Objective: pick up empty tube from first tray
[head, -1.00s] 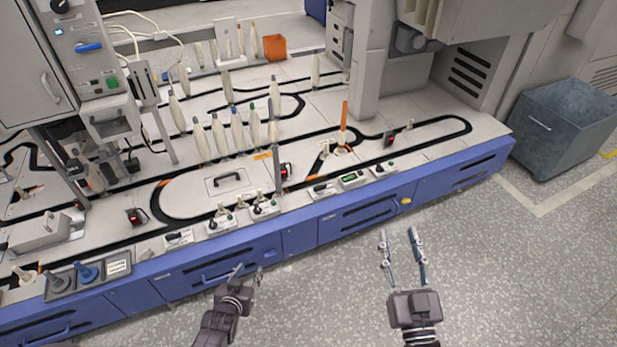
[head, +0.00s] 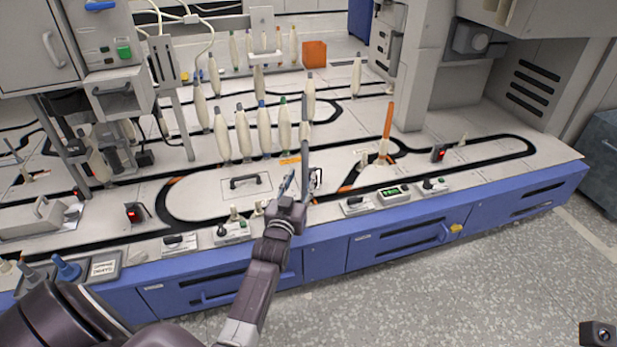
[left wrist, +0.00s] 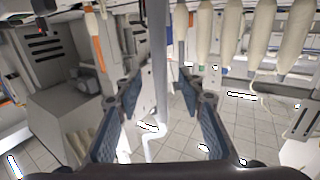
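A slim orange tube (head: 388,130) stands upright on a small light holder (head: 380,162) on the conveyor top, right of centre in the head view. An orange upright piece that may be this tube shows at the upper left of the left wrist view (left wrist: 95,24). My left gripper (head: 297,172) reaches over the bench's front edge, left of the orange tube and apart from it. Its fingers are spread and empty; they also show open in the left wrist view (left wrist: 160,88). Only a dark piece of my right gripper (head: 598,334) shows at the bottom right corner; its fingers are hidden.
Several full cream bobbins (head: 243,132) stand upright just beyond my left gripper. Small control boxes (head: 394,195) line the bench's front edge. A grey machine column (head: 415,70) rises behind the orange tube. An orange box (head: 314,54) stands at the back.

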